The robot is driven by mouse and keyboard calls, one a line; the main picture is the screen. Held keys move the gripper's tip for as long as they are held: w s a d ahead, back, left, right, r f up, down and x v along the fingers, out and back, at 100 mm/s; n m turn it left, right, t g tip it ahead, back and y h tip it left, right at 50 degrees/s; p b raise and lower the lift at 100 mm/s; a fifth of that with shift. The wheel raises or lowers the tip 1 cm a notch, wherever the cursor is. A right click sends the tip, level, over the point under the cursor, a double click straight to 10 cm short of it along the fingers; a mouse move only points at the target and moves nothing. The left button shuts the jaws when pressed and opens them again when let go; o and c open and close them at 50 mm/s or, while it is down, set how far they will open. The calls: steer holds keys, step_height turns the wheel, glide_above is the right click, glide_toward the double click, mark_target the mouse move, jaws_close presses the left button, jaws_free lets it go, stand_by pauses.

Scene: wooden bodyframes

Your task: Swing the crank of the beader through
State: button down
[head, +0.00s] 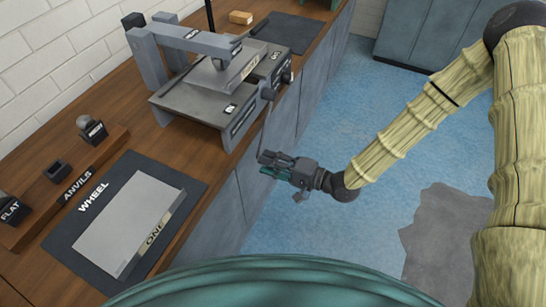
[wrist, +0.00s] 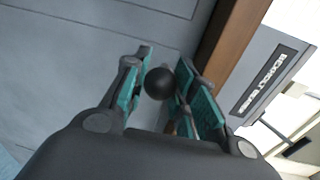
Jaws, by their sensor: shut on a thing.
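The beader (head: 215,95) is a grey machine with an overhead arm, standing on the wooden bench. A thin crank rod (head: 265,127) hangs from its front right side, down past the bench edge. My gripper (head: 266,164) is at the rod's lower end, in front of the grey cabinet doors. In the wrist view the crank's round black knob (wrist: 160,83) sits between the teal-padded fingers of my gripper (wrist: 165,58). The fingers are shut on the knob. The beader's labelled side (wrist: 265,80) shows at the right of the wrist view.
A grey sheet (head: 130,222) marked ONE lies on the dark WHEEL mat (head: 185,185). An ANVILS rack (head: 55,200) stands by the wall. A wood block (head: 241,17) is at the back. The blue floor (head: 340,110) right of the bench is open, with a grey patch (head: 445,245).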

steer(key=shift+s+a+r+m+p, duration=0.25)
steer(key=shift+s+r+m, duration=0.25)
steer(key=shift+r, duration=0.1)
steer(key=shift+s+a+r+m+p, duration=0.2)
steer(key=shift+s+r+m+p, duration=0.15)
steer(key=shift+s+r, duration=0.2)
steer(key=shift+s+a+r+m+p, duration=0.25)
steer(key=shift+s+r+m, duration=0.2)
steer(key=shift+r, duration=0.25)
steer(key=c, duration=1.2)
jaws_free()
steer(key=shift+o, duration=0.4)
steer(key=v, duration=1.2)
